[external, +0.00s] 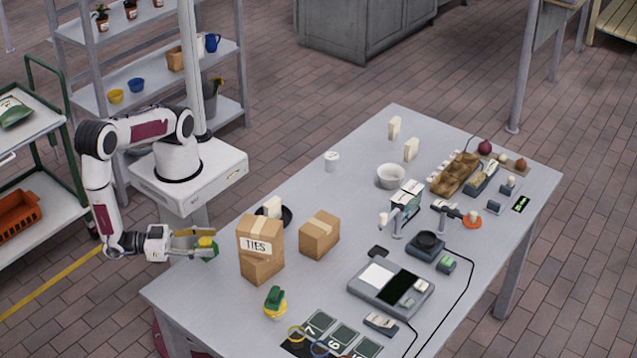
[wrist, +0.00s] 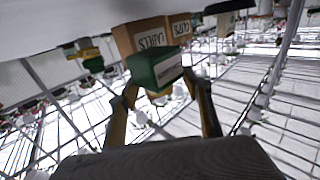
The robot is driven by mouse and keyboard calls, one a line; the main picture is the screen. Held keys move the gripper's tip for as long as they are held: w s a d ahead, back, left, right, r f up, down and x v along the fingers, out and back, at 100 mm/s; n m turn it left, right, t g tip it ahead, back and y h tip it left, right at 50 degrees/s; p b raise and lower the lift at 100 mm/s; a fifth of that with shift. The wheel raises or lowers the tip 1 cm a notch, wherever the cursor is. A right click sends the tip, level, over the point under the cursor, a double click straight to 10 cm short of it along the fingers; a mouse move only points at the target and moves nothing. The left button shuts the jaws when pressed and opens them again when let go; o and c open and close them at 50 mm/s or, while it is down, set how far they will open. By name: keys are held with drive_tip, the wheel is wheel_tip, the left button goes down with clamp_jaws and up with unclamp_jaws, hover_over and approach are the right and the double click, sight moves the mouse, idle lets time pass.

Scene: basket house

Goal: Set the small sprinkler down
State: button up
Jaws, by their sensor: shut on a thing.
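My gripper (external: 203,243) is at the left, just beyond the table's left edge and left of the stacked boxes. It is shut on a small green and yellow thing (external: 209,250), which I take to be the small sprinkler, held in the air. In the wrist view its green body (wrist: 155,69), with a pale label, sits between the two yellowish fingers of my gripper (wrist: 161,86). A second green and yellow thing (external: 275,302) stands on the table (external: 205,292) in front of the boxes. I cannot tell its exact kind.
Stacked boxes (external: 262,262), the upper marked TIES, and another cardboard box (external: 319,236) stand near my gripper. A dark bowl (external: 287,217) is behind them. A grey device (external: 368,294) and number cards (external: 342,334) lie to the right. The table's left front corner is bare.

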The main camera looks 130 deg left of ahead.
drive_tip(key=shift+f, duration=0.15)
drive_tip(key=shift+f, duration=1.75)
drive_tip(key=shift+f, duration=0.15)
drive_tip(key=o, duration=1.2)
drive_tip(key=shift+v, duration=1.15)
drive_tip(key=shift+r+v, duration=0.15)
drive_tip(key=shift+v, duration=1.25)
drive_tip(key=shift+r+v, duration=0.1)
drive_tip(key=shift+v, duration=1.25)
drive_tip(key=shift+s+a, duration=0.15)
